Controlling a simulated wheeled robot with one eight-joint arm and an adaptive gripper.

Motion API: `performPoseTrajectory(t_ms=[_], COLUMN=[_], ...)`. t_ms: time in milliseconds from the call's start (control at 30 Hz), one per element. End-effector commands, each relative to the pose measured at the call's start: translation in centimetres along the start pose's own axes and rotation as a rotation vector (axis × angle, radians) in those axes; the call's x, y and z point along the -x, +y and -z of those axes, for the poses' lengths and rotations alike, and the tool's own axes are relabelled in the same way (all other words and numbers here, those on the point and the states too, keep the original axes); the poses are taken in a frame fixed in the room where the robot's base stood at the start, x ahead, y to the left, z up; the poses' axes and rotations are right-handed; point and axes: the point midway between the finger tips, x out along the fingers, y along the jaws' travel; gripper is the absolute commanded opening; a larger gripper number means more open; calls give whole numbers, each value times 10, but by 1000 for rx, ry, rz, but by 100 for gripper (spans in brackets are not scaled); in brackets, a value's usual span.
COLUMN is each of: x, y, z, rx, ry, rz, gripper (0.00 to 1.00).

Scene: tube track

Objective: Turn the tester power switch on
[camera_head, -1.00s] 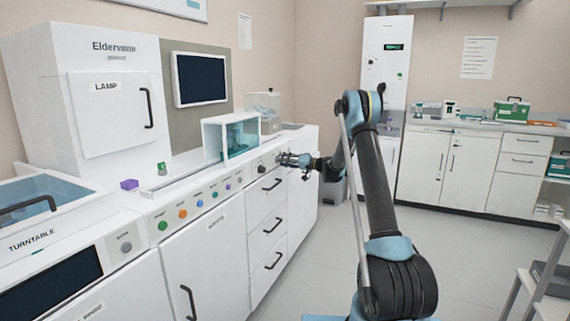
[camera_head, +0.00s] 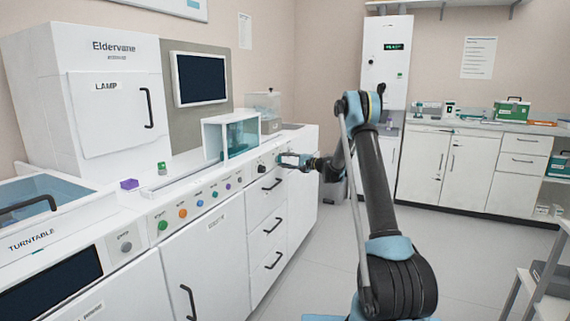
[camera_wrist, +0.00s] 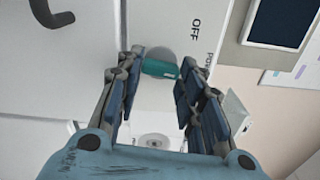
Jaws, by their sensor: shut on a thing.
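The teal power switch knob (camera_wrist: 160,69) sits on the white tester panel in the wrist view. The word OFF and a partly cut-off POWER label are printed on the panel to its right. My gripper (camera_wrist: 155,77) has a finger at each side of the knob and is shut on it. In the head view my gripper (camera_head: 281,160) is at the front panel of the long white counter (camera_head: 225,212), at its far end. The switch cannot be made out clearly there.
A dark knob (camera_head: 262,168) and several coloured buttons line the panel to the left of my gripper. Drawers with black handles lie below. A clear-sided box (camera_head: 238,137) stands on the counter above. The floor to the right is clear.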

Motion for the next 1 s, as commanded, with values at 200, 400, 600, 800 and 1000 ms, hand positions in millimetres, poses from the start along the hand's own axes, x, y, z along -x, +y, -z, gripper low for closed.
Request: performPoseTrajectory(t_ms=[200,400,600,800,1000], x=[1,1,1,1,1], y=[2,2,3,3,3], z=[3,2,2,2,2], rx=[-203,-376,-513,-603,-646], ry=[6,6,6,6,6], rz=[-1,-1,-1,-1,-1], gripper=[11,11,11,11,11])
